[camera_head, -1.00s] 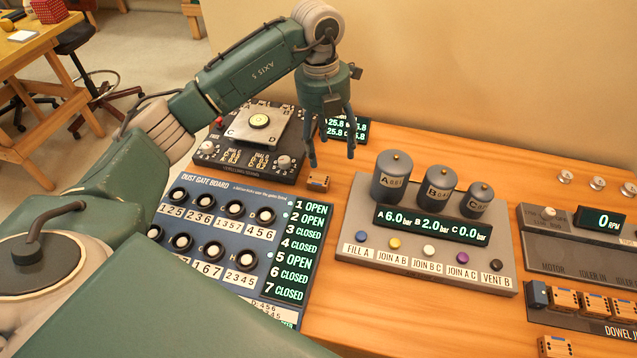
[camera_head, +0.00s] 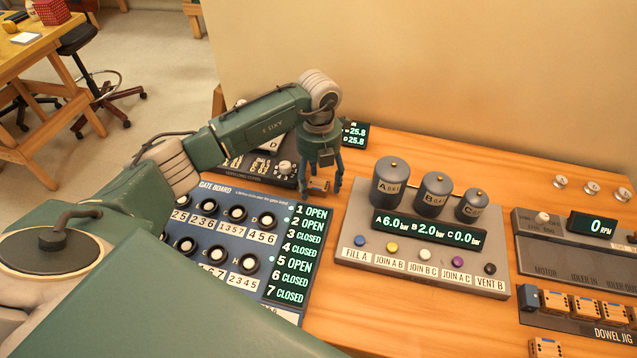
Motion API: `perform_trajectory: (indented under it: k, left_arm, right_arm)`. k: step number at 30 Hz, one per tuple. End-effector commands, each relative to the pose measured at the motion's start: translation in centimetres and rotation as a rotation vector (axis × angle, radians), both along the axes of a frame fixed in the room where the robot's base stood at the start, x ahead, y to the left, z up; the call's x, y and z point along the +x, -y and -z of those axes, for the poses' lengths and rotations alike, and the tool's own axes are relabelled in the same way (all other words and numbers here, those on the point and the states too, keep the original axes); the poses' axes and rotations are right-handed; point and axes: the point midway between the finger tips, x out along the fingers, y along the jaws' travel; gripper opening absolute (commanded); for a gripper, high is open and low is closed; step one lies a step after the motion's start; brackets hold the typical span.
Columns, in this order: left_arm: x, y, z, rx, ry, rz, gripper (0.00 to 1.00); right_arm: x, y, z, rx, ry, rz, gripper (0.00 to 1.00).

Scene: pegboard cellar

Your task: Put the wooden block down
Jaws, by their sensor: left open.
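The small wooden block (camera_head: 318,187) rests on the wooden bench, between the blue dust gate board and the grey tank panel. My left gripper (camera_head: 320,190) points down at it with its fingers open, and they hang around or just in front of the block. I cannot tell whether a finger touches it, and the fingers hide part of it. My right gripper is not in view.
The dust gate board (camera_head: 222,268) lies left of the block, and the tank panel (camera_head: 352,251) stands to the right. A dark device (camera_head: 262,172) behind is partly covered by my arm. Bare bench (camera_head: 335,310) lies in front, between the two panels.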

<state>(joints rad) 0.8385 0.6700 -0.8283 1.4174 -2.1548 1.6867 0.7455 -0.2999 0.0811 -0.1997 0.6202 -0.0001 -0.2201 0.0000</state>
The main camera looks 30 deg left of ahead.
Motion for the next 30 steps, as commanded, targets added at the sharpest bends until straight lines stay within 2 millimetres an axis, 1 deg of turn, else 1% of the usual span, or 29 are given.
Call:
perform_trajectory:
  k: [7,9,11,12,14,17,18,25,30]
  left_arm:
    - [0.0,0.0,0.3,0.000,0.001,0.000,0.62]
    - [0.0,0.0,0.2,0.000,0.001,0.000,0.49]
    - [0.0,0.0,0.2,0.000,0.001,0.000,0.37]
    - [0.0,0.0,0.2,0.000,0.001,0.000,0.29]
    - [0.0,0.0,0.2,0.000,0.001,0.000,0.17]
    - [0.0,0.0,0.2,0.000,0.001,0.000,0.17]
    - [0.0,0.0,0.2,0.000,0.001,0.000,0.14]
    - [0.1,0.0,0.1,0.000,0.002,0.000,0.13]
    - [0.2,0.0,-0.9,-0.001,0.004,0.000,0.13]
  right_arm:
    - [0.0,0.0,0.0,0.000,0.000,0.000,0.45]
    - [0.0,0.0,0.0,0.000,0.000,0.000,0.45]
    - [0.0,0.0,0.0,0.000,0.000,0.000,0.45]
    - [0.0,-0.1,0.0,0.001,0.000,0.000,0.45]
    - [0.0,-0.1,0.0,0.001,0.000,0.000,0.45]
    - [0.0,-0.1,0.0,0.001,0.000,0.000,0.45]
    - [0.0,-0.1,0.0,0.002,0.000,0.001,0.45]
    - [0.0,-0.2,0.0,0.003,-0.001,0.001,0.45]
    - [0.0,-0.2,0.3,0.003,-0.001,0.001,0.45]
